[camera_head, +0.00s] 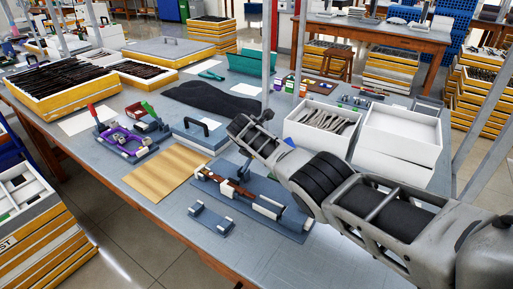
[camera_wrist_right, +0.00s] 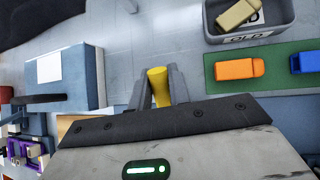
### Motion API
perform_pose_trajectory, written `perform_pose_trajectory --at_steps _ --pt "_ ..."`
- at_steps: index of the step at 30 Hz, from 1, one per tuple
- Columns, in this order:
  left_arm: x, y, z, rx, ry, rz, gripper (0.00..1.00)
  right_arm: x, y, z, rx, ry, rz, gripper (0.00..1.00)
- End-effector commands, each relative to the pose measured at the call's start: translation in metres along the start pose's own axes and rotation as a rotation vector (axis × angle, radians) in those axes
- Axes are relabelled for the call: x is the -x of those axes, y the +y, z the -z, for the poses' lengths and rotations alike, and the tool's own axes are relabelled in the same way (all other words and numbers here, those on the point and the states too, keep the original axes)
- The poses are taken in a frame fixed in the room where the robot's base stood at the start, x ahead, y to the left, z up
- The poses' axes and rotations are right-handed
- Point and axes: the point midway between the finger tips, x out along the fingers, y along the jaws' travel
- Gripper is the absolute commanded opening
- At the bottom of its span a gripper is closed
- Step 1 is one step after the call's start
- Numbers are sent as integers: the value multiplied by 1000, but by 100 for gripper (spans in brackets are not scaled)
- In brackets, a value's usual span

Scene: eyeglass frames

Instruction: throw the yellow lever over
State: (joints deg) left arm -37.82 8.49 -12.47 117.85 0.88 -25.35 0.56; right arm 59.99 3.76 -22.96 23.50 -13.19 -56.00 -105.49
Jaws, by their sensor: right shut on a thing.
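The yellow lever (camera_wrist_right: 158,84) stands up between the two grey fingers of my right gripper (camera_wrist_right: 159,91) in the right wrist view. The fingers are shut on it, one on each side. Its base and mount are hidden behind the gripper body. In the head view my right arm reaches in from the right, and its wrist covers the place where the lever would be. I cannot see the lever there. My left gripper is not in view.
A fixture plate (camera_head: 289,222) lies below my right arm, beside a wooden board (camera_head: 166,170). A blue-grey box (camera_head: 203,139) with a black handle and a purple fixture (camera_head: 122,142) stand to the left. White boxes (camera_head: 403,128) stand behind the arm. A grey tray (camera_wrist_right: 250,37) is upper right in the wrist view.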

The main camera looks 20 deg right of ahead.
Motion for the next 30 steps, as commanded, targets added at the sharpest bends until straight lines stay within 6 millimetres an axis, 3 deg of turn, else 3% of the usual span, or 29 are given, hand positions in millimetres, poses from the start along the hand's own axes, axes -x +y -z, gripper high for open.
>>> perform_pose_trajectory --at_steps 1,2,3,4,17,22,30 --pt "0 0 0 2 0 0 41 -1 -1 0 0 0 2 0" --pt "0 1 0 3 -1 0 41 -1 -1 0 0 0 2 24" --pt "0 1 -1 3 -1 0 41 -1 -1 0 0 0 2 35" --pt "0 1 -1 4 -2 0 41 -1 -1 0 0 0 2 39" --pt "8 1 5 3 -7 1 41 10 0 -2 1 -1 0 39" --pt "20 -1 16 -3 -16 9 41 36 1 -5 1 -1 -2 39" --pt "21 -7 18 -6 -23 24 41 79 0 -2 1 -2 -2 39"
